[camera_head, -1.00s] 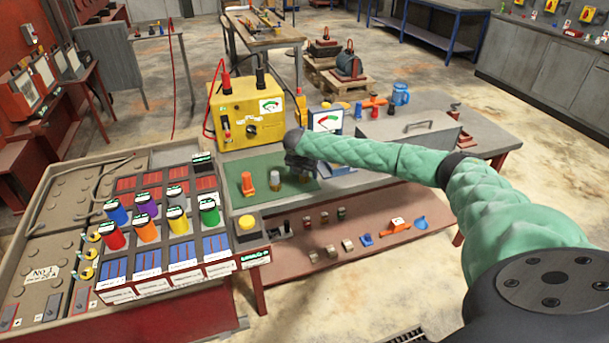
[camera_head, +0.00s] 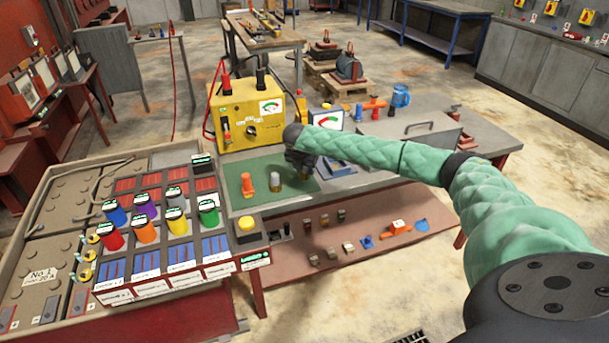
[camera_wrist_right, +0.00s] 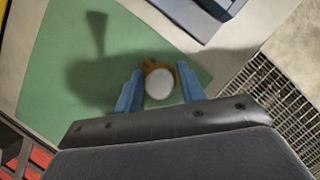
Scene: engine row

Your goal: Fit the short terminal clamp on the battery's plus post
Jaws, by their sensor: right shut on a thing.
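My right gripper (camera_head: 303,163) hangs over the right part of the green mat (camera_head: 236,197) on the bench. In the right wrist view its two blue fingers (camera_wrist_right: 159,90) are shut on a small piece with a round pale top and a brass-coloured collar (camera_wrist_right: 160,84), seemingly the short terminal clamp. An orange piece (camera_head: 247,184) and a grey cylinder (camera_head: 274,181) stand upright on the mat, left of the gripper. A grey battery (camera_head: 37,233) marked No. 1 lies at the left; I cannot tell its plus post.
A rack with several coloured cylinders (camera_head: 145,231) stands between battery and mat. A yellow meter box (camera_head: 246,112) stands behind the mat, with a smaller meter (camera_head: 326,118) to its right. A yellow button (camera_head: 246,224) is in front. A lower shelf (camera_head: 345,215) holds small parts.

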